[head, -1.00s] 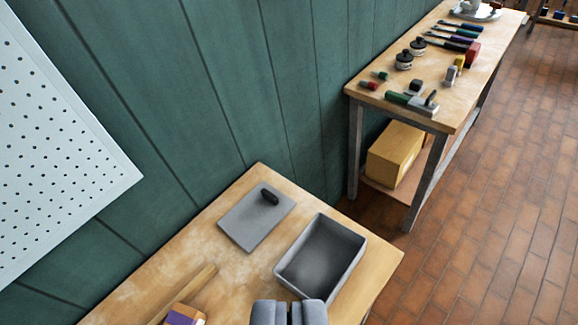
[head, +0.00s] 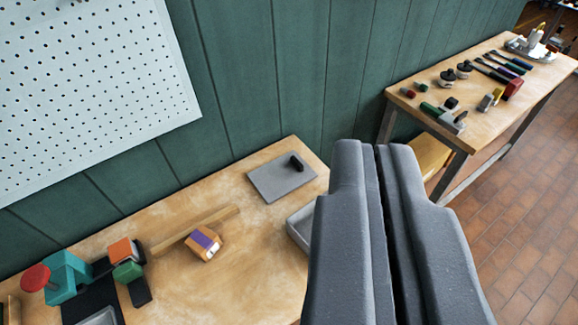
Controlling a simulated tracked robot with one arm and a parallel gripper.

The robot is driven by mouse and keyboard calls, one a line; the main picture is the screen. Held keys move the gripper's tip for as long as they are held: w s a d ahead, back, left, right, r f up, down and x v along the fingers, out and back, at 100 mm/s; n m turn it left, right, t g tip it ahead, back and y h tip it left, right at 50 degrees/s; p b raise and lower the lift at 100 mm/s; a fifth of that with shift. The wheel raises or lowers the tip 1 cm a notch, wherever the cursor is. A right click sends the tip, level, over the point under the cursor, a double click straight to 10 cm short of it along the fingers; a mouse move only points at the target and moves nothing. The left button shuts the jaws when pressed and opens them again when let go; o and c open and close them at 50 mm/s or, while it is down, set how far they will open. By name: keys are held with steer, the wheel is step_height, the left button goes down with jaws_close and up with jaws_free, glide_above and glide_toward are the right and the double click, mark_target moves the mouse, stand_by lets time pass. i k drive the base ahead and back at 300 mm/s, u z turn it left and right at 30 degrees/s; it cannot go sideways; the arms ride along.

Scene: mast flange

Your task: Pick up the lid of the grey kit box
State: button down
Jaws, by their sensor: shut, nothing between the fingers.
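The lid (head: 270,179) is a flat grey plate with a small dark handle (head: 296,162). It lies flat near the back right corner of the near wooden table. The open grey kit box (head: 299,228) stands just in front of it. Most of the box is hidden behind my gripper. My gripper (head: 374,148) is large in the picture, right of the lid and apart from it. Its two grey fingers are shut with nothing between them.
A pegboard (head: 90,90) hangs on the green wall. A second bench (head: 490,115) with tools stands at the right.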

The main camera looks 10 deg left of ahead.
mark_target(276, 179)
steer(key=z, duration=0.6)
steer(key=k, duration=0.7)
steer(key=z, duration=0.85)
steer(key=k, duration=0.65)
steer(key=z, duration=0.45)
steer(key=i, duration=1.05)
steer(key=u, duration=0.4)
steer(key=i, duration=1.3)
steer(key=u, duration=0.95)
steer(key=i, duration=1.05)
steer(key=u, duration=1.25)
steer(key=i, duration=0.55)
steer(key=u, duration=0.2)
steer(key=k, duration=0.35)
steer(key=u, duration=0.05)
